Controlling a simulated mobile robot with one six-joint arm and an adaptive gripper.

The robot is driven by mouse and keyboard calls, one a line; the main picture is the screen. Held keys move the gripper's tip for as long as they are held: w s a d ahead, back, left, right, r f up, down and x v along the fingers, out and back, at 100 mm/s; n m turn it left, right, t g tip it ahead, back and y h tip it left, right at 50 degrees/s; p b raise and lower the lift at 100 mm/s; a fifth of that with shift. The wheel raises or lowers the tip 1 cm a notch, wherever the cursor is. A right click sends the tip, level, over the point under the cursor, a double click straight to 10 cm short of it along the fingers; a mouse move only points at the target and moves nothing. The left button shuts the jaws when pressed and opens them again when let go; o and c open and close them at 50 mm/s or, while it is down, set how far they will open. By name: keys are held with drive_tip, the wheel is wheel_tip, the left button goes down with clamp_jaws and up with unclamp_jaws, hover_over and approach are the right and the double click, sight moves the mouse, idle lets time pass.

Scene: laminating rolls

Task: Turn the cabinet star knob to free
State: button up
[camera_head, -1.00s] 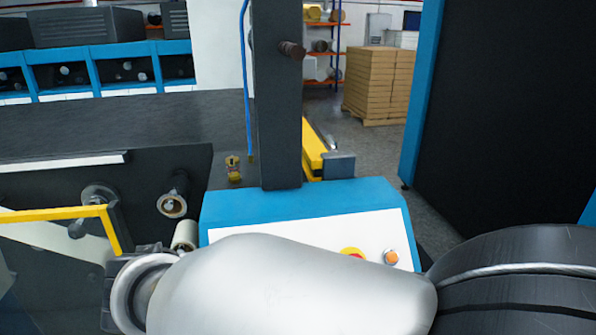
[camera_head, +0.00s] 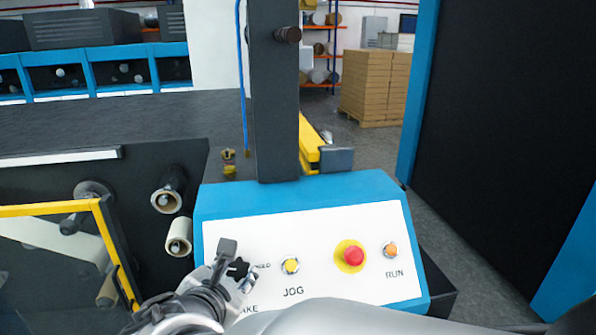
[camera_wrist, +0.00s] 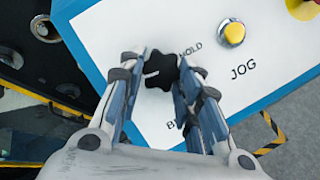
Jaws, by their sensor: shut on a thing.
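The black star knob (camera_head: 238,268) sits at the left of the white cabinet panel (camera_head: 325,225). In the wrist view the star knob (camera_wrist: 160,71) shows a short white pointer mark toward its left side. "HOLD" is printed at its upper right; a label below it is partly hidden by my fingers. My gripper (camera_wrist: 160,78) is shut on the knob, one finger on each side. In the head view my gripper (camera_head: 236,268) reaches the knob from below. The "FREE" label is not readable in either view.
Right of the knob are a yellow JOG button (camera_head: 290,265), a red stop button (camera_head: 353,256) on a yellow base and an orange RUN button (camera_head: 390,250). A dark post (camera_head: 275,100) rises behind the panel. A yellow-framed guard (camera_head: 55,210) stands left.

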drive_tip(key=shift+d+n+y, duration=0.1)
drive_tip(key=shift+n+y, duration=0.2)
drive_tip(key=shift+n, duration=0.9)
drive_tip(key=o, duration=1)
drive_tip(key=shift+o, duration=0.2)
wheel_tip(320, 180, up, 10)
